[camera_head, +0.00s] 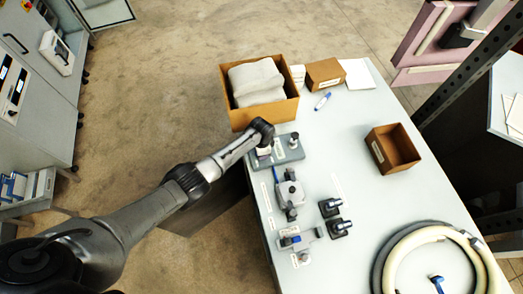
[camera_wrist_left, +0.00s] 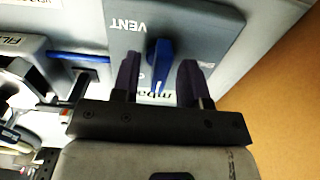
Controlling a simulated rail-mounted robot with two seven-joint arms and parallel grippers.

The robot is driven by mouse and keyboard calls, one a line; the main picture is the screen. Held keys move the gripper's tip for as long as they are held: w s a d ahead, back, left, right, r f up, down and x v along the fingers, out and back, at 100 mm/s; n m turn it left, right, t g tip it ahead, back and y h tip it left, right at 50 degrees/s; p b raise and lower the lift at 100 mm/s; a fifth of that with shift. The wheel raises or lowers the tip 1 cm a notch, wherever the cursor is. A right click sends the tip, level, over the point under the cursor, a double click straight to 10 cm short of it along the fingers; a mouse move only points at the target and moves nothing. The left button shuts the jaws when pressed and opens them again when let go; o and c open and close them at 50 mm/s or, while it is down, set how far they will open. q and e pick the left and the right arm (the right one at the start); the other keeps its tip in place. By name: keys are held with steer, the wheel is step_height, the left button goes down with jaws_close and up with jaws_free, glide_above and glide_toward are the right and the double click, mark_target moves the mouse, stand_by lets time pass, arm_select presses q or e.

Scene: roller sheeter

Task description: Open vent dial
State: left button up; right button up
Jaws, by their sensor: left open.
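The vent dial (camera_wrist_left: 160,60) is a blue bar-shaped knob on a grey panel (camera_wrist_left: 205,32), with the word VENT upside down beside it in the left wrist view. My left gripper (camera_wrist_left: 159,72) is open, its two dark fingers on either side of the dial. A gap shows on each side, wider on the right; I cannot tell the depth between fingers and panel. In the head view the panel (camera_head: 290,150) lies on the table's left edge, and my left wrist (camera_head: 262,131) hides the dial and fingers. My right gripper is out of view.
An open cardboard box (camera_head: 235,115) with grey cloth stands just behind the panel. A grey clamp-like device (camera_head: 290,193) and black fittings (camera_head: 333,207) lie nearer. A small open box (camera_head: 398,145) and a coiled hose (camera_head: 400,245) are to the right. The table middle is clear.

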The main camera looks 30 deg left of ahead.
arm_select(q)
steer(key=shift+r, duration=0.35)
step_height(320, 180, up, 13)
stand_by(0.4)
stand_by(0.6)
